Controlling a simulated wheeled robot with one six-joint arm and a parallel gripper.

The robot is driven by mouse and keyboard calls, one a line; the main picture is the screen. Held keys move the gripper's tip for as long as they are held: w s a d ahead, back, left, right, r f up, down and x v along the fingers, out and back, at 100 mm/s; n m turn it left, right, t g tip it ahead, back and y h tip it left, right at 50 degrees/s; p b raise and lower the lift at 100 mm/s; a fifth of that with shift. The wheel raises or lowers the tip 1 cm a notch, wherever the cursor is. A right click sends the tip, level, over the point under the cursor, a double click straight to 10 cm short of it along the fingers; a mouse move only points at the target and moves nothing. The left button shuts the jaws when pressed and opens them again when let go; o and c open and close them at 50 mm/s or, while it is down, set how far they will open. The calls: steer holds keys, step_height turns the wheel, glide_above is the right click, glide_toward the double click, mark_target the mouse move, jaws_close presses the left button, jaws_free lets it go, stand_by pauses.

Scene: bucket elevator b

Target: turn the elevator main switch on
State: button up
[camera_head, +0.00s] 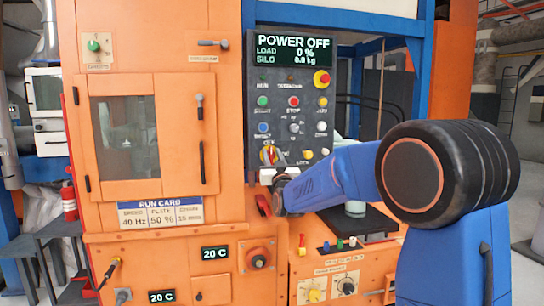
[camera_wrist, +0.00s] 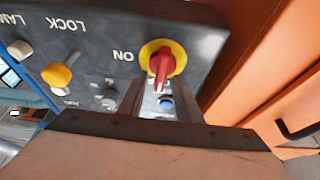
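The main switch is a red handle (camera_wrist: 161,68) on a round yellow plate, at the lower left of the dark control panel. It shows in the head view (camera_head: 268,155), partly covered by my gripper. The wrist view is upside down. There an ON label (camera_wrist: 123,57) is beside the plate, and the handle points down the picture, not toward that label. My gripper (camera_wrist: 160,103) is open, its two fingers apart in front of the handle. Whether they touch it I cannot tell. The panel display (camera_head: 293,50) reads POWER OFF.
A yellow knob (camera_wrist: 57,75) marked LOCK is beside the switch. Orange cabinet doors (camera_head: 145,135) stand to the left. A bench with small knobs (camera_head: 345,286) is below.

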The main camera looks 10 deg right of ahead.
steer(key=c, duration=0.7)
steer(key=shift+m+h, duration=0.4)
steer(key=shift+m, duration=0.2)
steer(key=m+h, duration=0.2)
steer(key=m, duration=0.2)
steer(key=shift+d, duration=0.1)
steer(key=m+g+h, duration=0.1)
steer(key=m, duration=0.2)
steer(key=m+h, duration=0.1)
steer(key=m, duration=0.2)
steer(key=shift+d+f+g+h, duration=0.15)
steer(key=shift+d+g+h, duration=0.05)
steer(key=shift+g+h, duration=0.2)
steer(key=m+g, duration=0.1)
steer(key=m, duration=0.2)
steer(key=m+h, duration=0.1)
steer(key=m, duration=0.1)
steer(key=shift+d+f+m+g, duration=0.15)
steer(key=shift+f+m+g, duration=0.05)
steer(key=shift+m+g, duration=0.2)
steer(key=m, duration=0.1)
steer(key=m+g, duration=0.1)
steer(key=m, duration=0.1)
steer(key=m+g, duration=0.1)
steer(key=m, duration=0.1)
steer(key=shift+f, duration=0.25)
steer(key=shift+m, duration=0.3)
